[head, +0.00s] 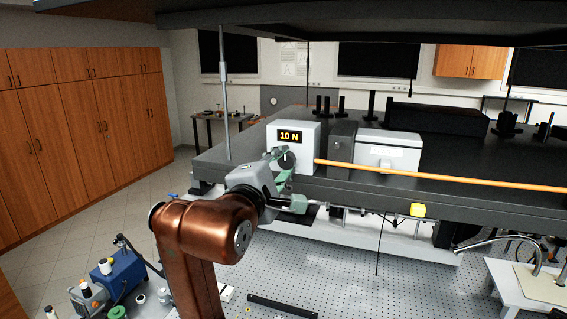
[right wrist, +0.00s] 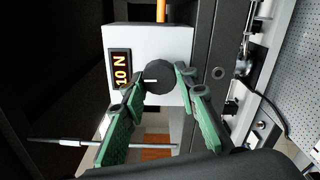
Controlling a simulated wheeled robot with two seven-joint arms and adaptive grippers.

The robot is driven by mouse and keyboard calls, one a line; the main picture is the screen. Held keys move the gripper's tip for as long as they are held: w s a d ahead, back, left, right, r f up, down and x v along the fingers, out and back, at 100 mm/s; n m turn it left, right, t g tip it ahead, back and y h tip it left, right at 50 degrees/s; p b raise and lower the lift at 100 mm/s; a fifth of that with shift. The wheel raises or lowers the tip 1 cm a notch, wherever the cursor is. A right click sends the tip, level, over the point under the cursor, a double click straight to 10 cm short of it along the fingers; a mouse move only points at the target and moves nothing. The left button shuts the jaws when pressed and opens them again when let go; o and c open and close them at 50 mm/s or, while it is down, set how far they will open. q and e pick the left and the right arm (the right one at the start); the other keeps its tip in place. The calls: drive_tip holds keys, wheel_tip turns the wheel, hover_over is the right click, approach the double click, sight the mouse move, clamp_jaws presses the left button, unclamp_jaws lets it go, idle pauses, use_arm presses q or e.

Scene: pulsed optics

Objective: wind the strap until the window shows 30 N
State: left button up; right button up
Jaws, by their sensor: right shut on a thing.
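A white box (head: 303,150) stands on the dark table's front edge in the head view. Its window (head: 290,136) shows 10 N in orange figures. The same window (right wrist: 121,72) reads 10 N sideways in the right wrist view. A black round knob (right wrist: 159,77) with a pale mark sits on the box face. My right gripper (head: 286,166) has its green fingers on either side of the knob, shut on it; the fingers also show in the right wrist view (right wrist: 161,88). An orange strap (head: 440,177) runs from the box to the right, drawn straight. My left gripper is not in view.
A dark block (head: 341,150) and a white unit (head: 389,150) stand right of the box on the dark table (head: 480,200). A thin upright rod (head: 224,100) rises left of the box. A shelf (head: 350,18) hangs above. A perforated bench (head: 340,275) lies below.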

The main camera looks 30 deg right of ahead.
drive_tip(key=m, duration=0.4)
drive_tip(key=shift+r+m, duration=0.1)
drive_tip(key=shift+m, duration=0.2)
drive_tip(key=m, duration=1)
drive_tip(key=shift+d+m, duration=0.1)
drive_tip(key=shift+m, duration=2.1)
drive_tip(key=o, duration=1.2)
drive_tip(key=shift+c, duration=0.2)
